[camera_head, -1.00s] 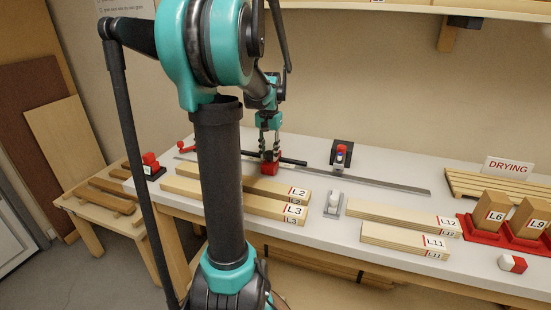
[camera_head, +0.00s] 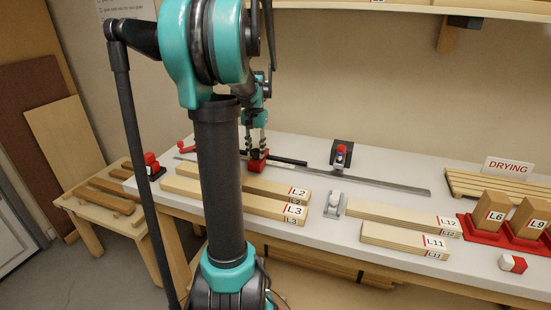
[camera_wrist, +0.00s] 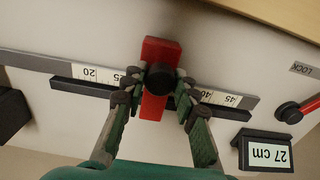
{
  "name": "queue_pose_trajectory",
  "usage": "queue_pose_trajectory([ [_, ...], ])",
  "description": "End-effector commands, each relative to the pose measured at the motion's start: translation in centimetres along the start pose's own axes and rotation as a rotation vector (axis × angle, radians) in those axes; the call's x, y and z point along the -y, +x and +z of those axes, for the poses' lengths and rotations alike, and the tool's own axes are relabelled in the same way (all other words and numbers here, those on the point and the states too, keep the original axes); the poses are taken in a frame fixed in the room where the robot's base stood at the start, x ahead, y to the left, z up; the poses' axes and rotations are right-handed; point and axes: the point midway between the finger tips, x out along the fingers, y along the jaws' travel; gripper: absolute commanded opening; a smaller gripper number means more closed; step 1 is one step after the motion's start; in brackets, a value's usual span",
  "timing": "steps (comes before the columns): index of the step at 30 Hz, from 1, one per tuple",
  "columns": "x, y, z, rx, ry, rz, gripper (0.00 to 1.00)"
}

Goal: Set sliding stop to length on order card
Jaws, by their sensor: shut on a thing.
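A red sliding stop (camera_wrist: 160,60) with a black round knob (camera_wrist: 161,77) sits across the steel scale rail (camera_wrist: 30,62). My gripper (camera_wrist: 155,95) is shut on the stop, its fingers either side of the knob; the grip also shows in the head view (camera_head: 257,152). The scale shows 20 and 25 left of the stop, 40 and 45 right of it; the marks between are hidden. A card (camera_wrist: 268,153) in a black holder reads 27 cm, upside down. A red lever (camera_wrist: 300,112) lies near a LOCK label (camera_wrist: 302,68).
Boards L2 (camera_head: 275,188) and L3 (camera_head: 270,208) lie in front of the rail. Boards L12 (camera_head: 400,217) and L11 (camera_head: 400,240) lie to the right. A black block with a red and blue part (camera_head: 341,154) stands behind the rail.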

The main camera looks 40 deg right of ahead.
Motion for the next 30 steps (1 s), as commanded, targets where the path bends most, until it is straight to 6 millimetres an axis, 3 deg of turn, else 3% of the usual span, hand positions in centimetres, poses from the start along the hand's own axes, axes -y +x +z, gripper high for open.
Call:
queue_pose_trajectory([
  [14,0.3,0.0,-0.1,-0.001,0.000,0.000,0.12],
  [30,2.9,0.0,-0.1,-0.001,-0.001,0.000,0.12],
])
